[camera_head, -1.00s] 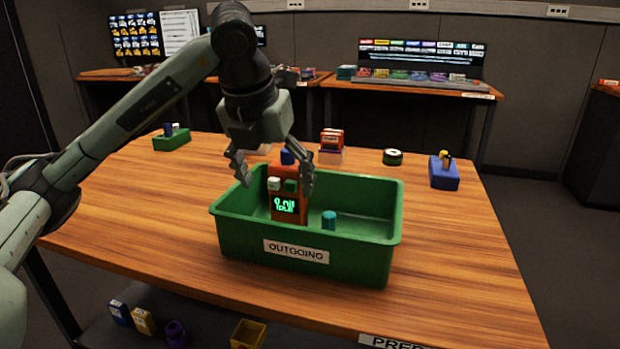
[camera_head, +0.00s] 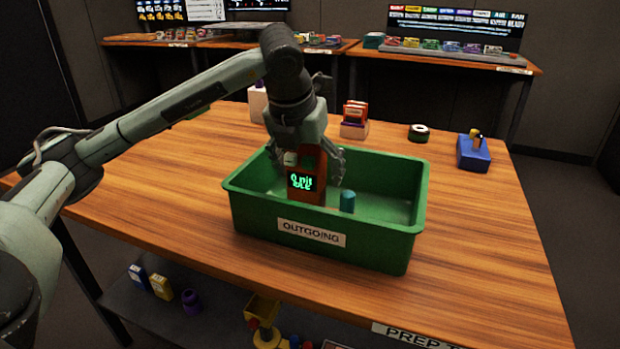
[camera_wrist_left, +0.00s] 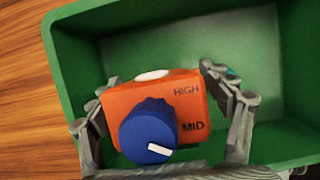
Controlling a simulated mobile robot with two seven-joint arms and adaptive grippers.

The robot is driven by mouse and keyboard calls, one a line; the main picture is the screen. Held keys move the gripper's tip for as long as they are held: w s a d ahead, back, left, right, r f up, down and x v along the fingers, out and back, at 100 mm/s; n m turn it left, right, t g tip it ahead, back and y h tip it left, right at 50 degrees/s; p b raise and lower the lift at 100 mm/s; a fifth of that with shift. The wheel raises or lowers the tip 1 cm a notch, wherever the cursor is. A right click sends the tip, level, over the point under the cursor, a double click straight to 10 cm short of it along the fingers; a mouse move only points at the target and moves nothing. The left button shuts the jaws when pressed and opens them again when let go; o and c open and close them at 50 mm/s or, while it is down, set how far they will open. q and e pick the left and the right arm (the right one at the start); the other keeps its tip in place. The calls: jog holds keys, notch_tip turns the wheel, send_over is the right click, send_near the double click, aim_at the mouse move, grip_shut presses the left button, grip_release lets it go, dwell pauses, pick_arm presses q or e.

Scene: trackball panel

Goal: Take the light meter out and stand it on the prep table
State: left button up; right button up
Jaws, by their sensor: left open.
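The orange light meter (camera_head: 306,182) stands upright in the left part of the green bin labelled OUTGOING (camera_head: 388,237), its green display facing me. In the left wrist view the meter's top (camera_wrist_left: 170,100) shows a blue knob and the words HIGH and MID. My left gripper (camera_head: 308,172) is open and lowered over the meter, with one finger on each side of it. In the left wrist view the fingers of the left gripper (camera_wrist_left: 160,108) flank the meter. Whether they touch it I cannot tell. The bin stands on the wooden prep table (camera_head: 480,260). My right gripper is not in view.
A teal cylinder (camera_head: 347,201) stands in the bin to the right of the meter. Behind the bin are a holder with red cards (camera_head: 354,119), a dark green roll (camera_head: 418,133) and a blue block (camera_head: 473,153). The table is clear at the left and right.

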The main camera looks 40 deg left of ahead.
pick_arm(q)
jog(key=shift+c, duration=0.3)
jog(key=shift+r, duration=0.1)
jog(key=c, duration=1.3)
